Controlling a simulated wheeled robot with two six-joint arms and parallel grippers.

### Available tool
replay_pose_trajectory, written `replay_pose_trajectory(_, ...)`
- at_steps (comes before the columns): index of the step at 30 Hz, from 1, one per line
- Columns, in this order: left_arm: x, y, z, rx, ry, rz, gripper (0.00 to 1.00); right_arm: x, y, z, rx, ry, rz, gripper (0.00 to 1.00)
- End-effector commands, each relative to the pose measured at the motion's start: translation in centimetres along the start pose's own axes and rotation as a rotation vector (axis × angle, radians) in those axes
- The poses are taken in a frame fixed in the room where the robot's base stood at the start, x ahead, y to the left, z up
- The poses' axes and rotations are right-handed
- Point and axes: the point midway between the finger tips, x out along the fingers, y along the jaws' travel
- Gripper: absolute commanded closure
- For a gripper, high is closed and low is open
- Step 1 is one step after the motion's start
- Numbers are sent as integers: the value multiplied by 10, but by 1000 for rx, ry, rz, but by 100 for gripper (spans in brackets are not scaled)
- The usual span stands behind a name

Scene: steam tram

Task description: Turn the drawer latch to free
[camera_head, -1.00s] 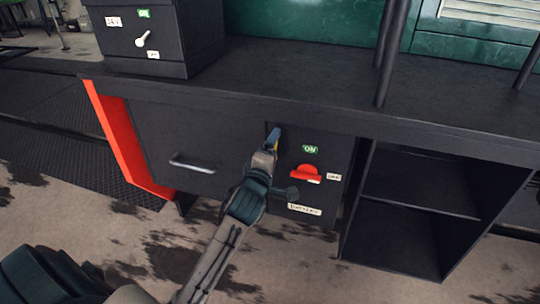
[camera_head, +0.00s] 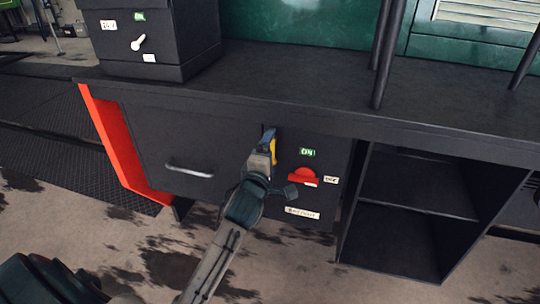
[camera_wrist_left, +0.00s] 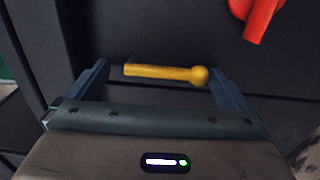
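The drawer latch is a yellow lever with a ball end (camera_wrist_left: 165,73). In the head view a strip of it (camera_head: 273,151) shows beside my left gripper (camera_head: 267,138), on the dark front between the drawer (camera_head: 165,135) and the switch panel. In the left wrist view my left gripper (camera_wrist_left: 160,88) is open, with its two fingers wide apart. The latch lies crosswise between them, its ball end near the right finger. I cannot tell whether a finger touches it. Most of the latch's mount is hidden in the head view. My right gripper is not in view.
A red switch handle (camera_head: 303,176) with a green label sits just right of the latch; it also shows in the left wrist view (camera_wrist_left: 258,18). The drawer's grey handle (camera_head: 189,170) is to the left. The bench top (camera_head: 300,90) overhangs above. Open shelves (camera_head: 420,185) stand at right.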

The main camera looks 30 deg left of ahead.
Motion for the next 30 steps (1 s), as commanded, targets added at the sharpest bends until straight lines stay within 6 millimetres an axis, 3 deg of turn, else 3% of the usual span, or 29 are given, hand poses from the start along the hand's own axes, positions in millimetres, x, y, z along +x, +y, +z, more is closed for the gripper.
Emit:
replay_pose_trajectory(7, -12, 0, 0, 0, -1, 0, 0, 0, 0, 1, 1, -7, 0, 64)
replay_pose_trajectory(21, -94, -2, 0, -2, 0, -3, 0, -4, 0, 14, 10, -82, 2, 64)
replay_pose_trajectory(30, -108, 0, -1, 0, 0, 0, 0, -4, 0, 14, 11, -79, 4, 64)
